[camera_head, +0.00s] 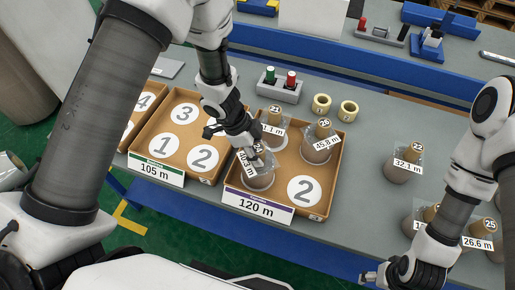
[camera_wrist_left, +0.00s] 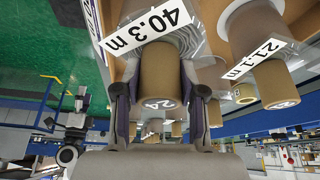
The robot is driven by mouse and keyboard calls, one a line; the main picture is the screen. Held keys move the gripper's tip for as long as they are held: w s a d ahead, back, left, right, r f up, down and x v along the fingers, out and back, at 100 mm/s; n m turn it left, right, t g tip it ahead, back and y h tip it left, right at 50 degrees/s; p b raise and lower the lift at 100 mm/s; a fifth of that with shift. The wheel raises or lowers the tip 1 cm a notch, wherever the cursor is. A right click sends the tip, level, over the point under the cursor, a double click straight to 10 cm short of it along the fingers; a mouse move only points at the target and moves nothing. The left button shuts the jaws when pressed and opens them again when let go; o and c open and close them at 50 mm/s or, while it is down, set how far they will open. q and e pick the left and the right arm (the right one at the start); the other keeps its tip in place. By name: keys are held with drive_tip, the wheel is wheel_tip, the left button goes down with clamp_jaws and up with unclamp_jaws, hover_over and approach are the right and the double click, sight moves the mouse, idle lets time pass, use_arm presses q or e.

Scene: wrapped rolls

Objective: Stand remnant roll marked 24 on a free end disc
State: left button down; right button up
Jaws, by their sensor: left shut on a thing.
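The remnant roll marked 24 (camera_wrist_left: 160,75), a brown core in clear wrap with a 40.3 m label, is in my left gripper (camera_wrist_left: 160,112). In the head view the roll (camera_head: 259,180) is upright at the front-left place of the 120 m tray (camera_head: 232,182). My left gripper (camera_head: 250,153) is shut on its core from above. The roll hides the disc under it, and I cannot tell whether it touches. A bare white disc marked 2 (camera_head: 304,190) lies at the tray's front right. My right gripper (camera_head: 370,277) is low at the right; its fingers are unclear.
Two wrapped rolls, the 21.1 m roll (camera_head: 272,127) and the 45.8 m roll (camera_head: 318,146), stand at the tray's back. The 105 m tray (camera_head: 183,133) has bare discs. The 32.1 m roll (camera_head: 399,170) and others stand at right. Two yellow rings (camera_head: 321,104) lie behind.

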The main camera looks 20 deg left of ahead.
use_arm(q)
drive_tip(key=shift+w+f, duration=0.2)
drive_tip(key=shift+w, duration=0.05)
drive_tip(key=shift+s+r, duration=0.1)
drive_tip(key=shift+s, duration=0.05)
drive_tip(key=shift+f, duration=0.4)
drive_tip(key=c, duration=0.6)
unclamp_jaws()
drive_tip(key=v, duration=1.2)
